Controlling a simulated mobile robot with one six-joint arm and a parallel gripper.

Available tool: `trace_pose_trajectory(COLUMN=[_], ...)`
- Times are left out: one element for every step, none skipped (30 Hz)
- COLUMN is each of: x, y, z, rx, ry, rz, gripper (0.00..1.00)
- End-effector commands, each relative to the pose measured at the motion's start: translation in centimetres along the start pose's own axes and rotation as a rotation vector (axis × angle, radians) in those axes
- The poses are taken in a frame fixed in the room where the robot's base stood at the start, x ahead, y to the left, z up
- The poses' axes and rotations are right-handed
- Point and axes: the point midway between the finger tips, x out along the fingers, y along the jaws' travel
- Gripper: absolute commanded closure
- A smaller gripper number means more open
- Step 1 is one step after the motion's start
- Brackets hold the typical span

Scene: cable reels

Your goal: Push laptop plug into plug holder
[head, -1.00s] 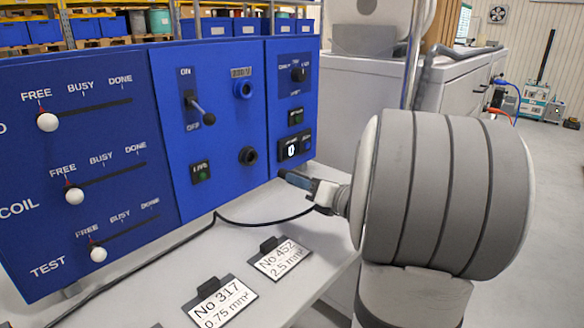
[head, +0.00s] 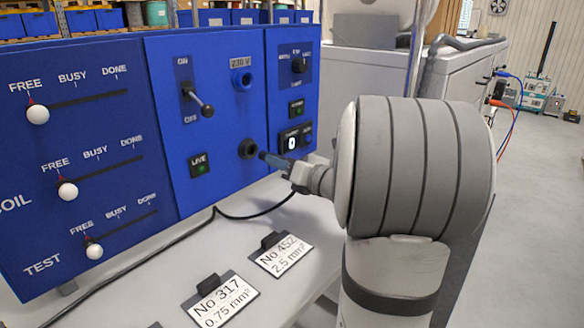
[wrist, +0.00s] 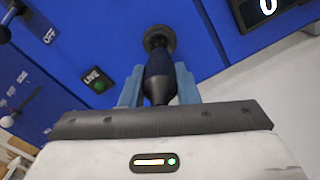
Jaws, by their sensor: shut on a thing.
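The laptop plug (wrist: 158,80) is a dark, tapered body held between the two blue fingers of my gripper (wrist: 158,88) in the wrist view. The plug holder (head: 247,149) looks to be the black round socket low on the blue panel; it also shows in the wrist view (wrist: 160,36). The plug's front end overlaps the holder's ring in the wrist view; I cannot tell how deep it sits. In the head view my gripper (head: 270,158) is right of the holder, close to the panel, and its fingers hide most of the plug.
A blue 230 V socket (head: 241,83) sits above the holder, with a toggle lever (head: 204,106) and a green LIVE button (head: 199,170) to its left. A black cable (head: 226,213) runs along the grey bench. Label cards (head: 284,254) lie in front.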

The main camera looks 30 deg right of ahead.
Motion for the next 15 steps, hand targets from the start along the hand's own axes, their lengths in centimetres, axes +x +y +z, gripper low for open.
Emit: trace_pose_trajectory(x=[0.5,0.7,0.9,1.1,1.2,1.4,1.5,1.6,1.7,1.7,1.8,1.8,1.8,1.8,1.8], y=[0.0,0.0,0.0,0.0,0.0,0.0,0.0,0.0,0.0,0.0,0.0,0.0,0.0,0.0,0.0], z=[0.0,0.0,0.0,0.0,0.0,0.0,0.0,0.0,0.1,0.1,0.1,0.1,0.1,0.1,0.1], rx=[-0.001,-0.001,-0.001,-0.001,-0.001,-0.001,-0.001,-0.001,-0.001,-0.001,-0.001,-0.001,-0.001,0.000,0.000], ry=[0.000,0.000,0.001,0.001,0.000,0.000,0.000,0.000,-0.001,-0.001,-0.001,-0.001,-0.001,-0.001,-0.001], rz=[0.001,0.001,0.001,0.001,0.001,0.000,0.000,0.000,0.000,0.000,0.000,-0.001,-0.001,-0.001,-0.001], gripper=[1.00,1.00,1.00,1.00,1.00,1.00,1.00,1.00,1.00,1.00,1.00,1.00,1.00,1.00,1.00])
